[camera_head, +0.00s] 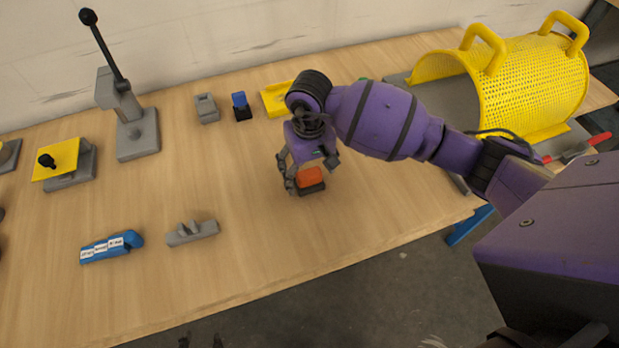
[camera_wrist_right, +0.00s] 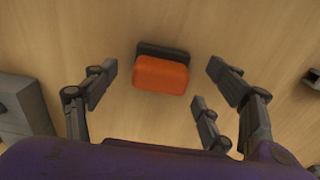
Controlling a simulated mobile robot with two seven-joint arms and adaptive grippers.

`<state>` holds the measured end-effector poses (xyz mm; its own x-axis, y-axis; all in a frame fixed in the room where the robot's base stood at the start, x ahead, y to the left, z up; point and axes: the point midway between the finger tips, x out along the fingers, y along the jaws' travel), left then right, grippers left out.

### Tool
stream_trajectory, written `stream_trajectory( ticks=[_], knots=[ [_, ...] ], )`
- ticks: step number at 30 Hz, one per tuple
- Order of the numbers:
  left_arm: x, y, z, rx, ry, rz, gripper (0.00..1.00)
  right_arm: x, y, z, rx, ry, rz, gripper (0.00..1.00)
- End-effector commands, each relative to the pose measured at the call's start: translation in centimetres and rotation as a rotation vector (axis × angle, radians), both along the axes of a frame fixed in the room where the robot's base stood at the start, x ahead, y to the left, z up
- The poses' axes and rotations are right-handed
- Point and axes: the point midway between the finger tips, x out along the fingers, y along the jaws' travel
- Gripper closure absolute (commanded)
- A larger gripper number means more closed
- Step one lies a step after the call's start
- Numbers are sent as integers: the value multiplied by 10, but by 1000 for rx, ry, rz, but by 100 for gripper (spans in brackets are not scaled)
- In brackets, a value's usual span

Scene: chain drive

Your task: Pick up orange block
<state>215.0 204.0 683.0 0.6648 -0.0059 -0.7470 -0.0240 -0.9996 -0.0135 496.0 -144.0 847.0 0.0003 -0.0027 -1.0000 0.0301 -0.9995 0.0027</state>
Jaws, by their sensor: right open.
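The orange block (camera_head: 310,177) sits on a dark base on the wooden table, near the middle of the head view. In the right wrist view the orange block (camera_wrist_right: 161,76) lies ahead of the fingers, with its dark base (camera_wrist_right: 163,48) showing behind it. My right gripper (camera_head: 308,176) is open and empty, above and around the block's near area. Its fingers (camera_wrist_right: 163,82) are spread to both sides in the wrist view, and they appear apart from the block. My left gripper is not in view.
A yellow perforated guard (camera_head: 525,85) stands at the right. A lever press (camera_head: 137,130) stands at the back left. A grey bracket (camera_head: 192,233) and a blue labelled piece (camera_head: 111,247) lie at the front left. Table between them and the block is clear.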

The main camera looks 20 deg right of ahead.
Motion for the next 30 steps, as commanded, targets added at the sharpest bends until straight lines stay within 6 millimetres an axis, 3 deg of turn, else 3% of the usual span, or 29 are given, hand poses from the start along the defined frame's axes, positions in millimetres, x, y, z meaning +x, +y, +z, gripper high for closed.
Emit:
stream_trajectory(
  ticks=[6,14,26,30],
  knots=[
    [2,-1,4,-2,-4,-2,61,1,1,-26,3,-1,-2,23],
    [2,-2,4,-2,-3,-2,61,0,1,-30,2,-1,-2,23],
    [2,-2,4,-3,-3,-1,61,0,1,-29,2,0,-2,76],
    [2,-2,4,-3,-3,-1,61,1,1,-29,3,-1,-2,76]
  ],
)
